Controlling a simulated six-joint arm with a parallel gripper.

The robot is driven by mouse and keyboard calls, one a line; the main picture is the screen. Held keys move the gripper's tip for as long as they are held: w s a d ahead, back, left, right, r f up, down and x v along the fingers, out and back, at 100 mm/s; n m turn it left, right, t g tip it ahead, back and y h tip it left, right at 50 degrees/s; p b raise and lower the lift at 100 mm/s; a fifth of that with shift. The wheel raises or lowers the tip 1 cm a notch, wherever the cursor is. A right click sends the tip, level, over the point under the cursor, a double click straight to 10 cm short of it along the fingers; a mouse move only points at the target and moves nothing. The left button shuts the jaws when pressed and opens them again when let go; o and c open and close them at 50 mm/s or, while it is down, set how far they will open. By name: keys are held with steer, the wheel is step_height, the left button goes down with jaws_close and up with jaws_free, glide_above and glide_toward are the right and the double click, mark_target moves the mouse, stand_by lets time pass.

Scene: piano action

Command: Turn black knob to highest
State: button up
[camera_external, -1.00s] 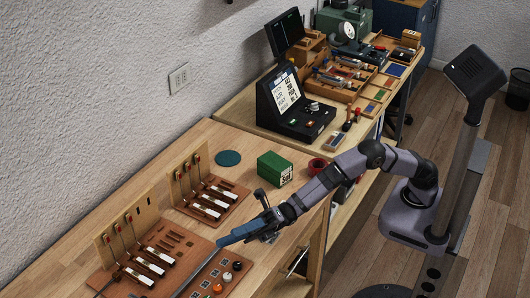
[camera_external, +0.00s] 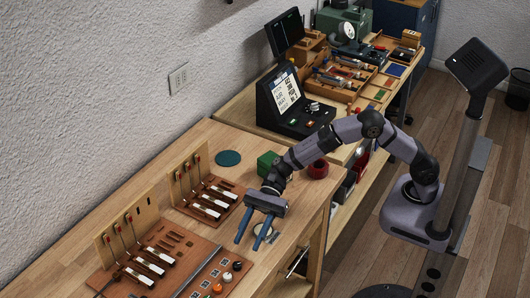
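The black knob (camera_external: 237,265) appears to be the dark one at the upper right end of a short row of small knobs on the brown board at the lower middle. The direction it points is too small to read. My gripper (camera_external: 249,240) has two blue fingers spread apart with nothing between them. It hangs over the wooden table, a little above the knob in the picture and apart from it. An orange knob (camera_external: 217,288) sits lower in the same row.
A long metal rail (camera_external: 203,268) lies beside the knobs. Piano-action models with red-tipped levers (camera_external: 205,195) stand to the left. A green box (camera_external: 267,164) and a dark red ring (camera_external: 318,168) are behind my gripper.

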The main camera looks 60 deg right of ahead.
mark_target(239, 258)
steer(key=shift+p+x, duration=0.9)
steer(key=shift+x, duration=2.7)
jaws_close()
